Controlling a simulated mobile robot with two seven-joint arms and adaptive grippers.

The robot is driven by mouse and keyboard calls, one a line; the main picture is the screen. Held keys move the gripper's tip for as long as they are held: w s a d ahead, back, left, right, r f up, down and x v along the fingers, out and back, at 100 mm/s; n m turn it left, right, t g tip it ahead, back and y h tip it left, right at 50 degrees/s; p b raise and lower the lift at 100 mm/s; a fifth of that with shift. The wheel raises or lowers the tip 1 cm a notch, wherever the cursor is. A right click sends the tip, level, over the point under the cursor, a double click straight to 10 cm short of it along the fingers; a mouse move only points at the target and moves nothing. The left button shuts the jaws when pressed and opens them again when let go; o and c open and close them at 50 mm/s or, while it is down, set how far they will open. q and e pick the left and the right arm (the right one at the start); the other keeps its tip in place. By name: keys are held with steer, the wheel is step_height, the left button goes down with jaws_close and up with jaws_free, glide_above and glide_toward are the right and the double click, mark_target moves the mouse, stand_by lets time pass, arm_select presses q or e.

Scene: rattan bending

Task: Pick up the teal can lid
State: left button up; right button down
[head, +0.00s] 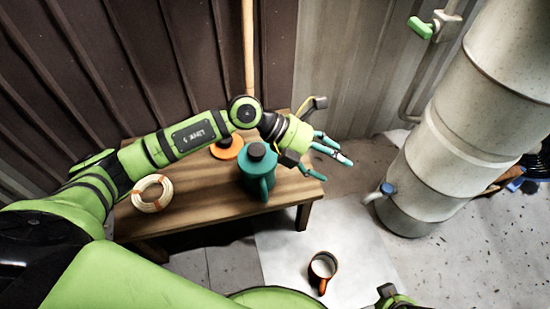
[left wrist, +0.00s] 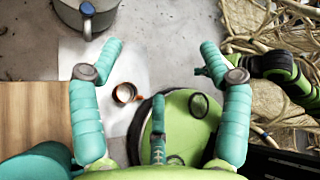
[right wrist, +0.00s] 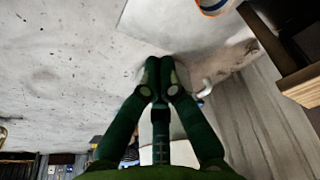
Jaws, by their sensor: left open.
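The teal can (head: 258,178) stands upright on the wooden bench, with its lid (head: 256,152) on top; the lid's knob looks dark. My left arm passes behind and above the can in the head view. My left gripper (head: 332,165) is open and empty, to the right of the can, beyond the bench's right end. In the left wrist view its teal fingers (left wrist: 160,50) are spread wide with nothing between them, and a teal surface, probably the can (left wrist: 35,163), shows at lower left. My right gripper (right wrist: 160,72) has its dark green fingers together, with nothing visible between them.
The bench (head: 205,205) also holds a rattan coil (head: 152,193) and an orange object (head: 228,150) partly behind my arm. A large pale cylinder (head: 460,130) stands at right. Rattan strands (left wrist: 265,30) lie at right.

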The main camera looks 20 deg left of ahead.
arm_select(q)
steer(key=w+a+f+m+y, duration=0.2)
steer(key=a+f+y, duration=0.35)
steer(key=a, duration=0.55)
steer(key=y+b, duration=0.1)
steer(key=y, duration=0.4)
glide_above(256, 149)
steer(key=s, duration=0.1)
steer(key=shift+d+r+n+g, duration=0.1)
steer(key=shift+r+n+g, duration=0.2)
steer(key=shift+r, duration=0.05)
steer(key=shift+a+f+y, duration=0.25)
steer(key=shift+f, duration=0.05)
steer(key=f, duration=0.2)
steer(key=f+b, duration=0.1)
steer(key=f, duration=0.1)
steer(key=w+f, duration=0.1)
steer(key=f, duration=0.1)
steer(key=shift+d+f+b, duration=0.15)
steer(key=shift+d+b, duration=0.1)
steer(key=shift+b, duration=0.15)
arm_select(e)
steer(key=v, duration=0.3)
steer(key=shift+d+r, duration=0.3)
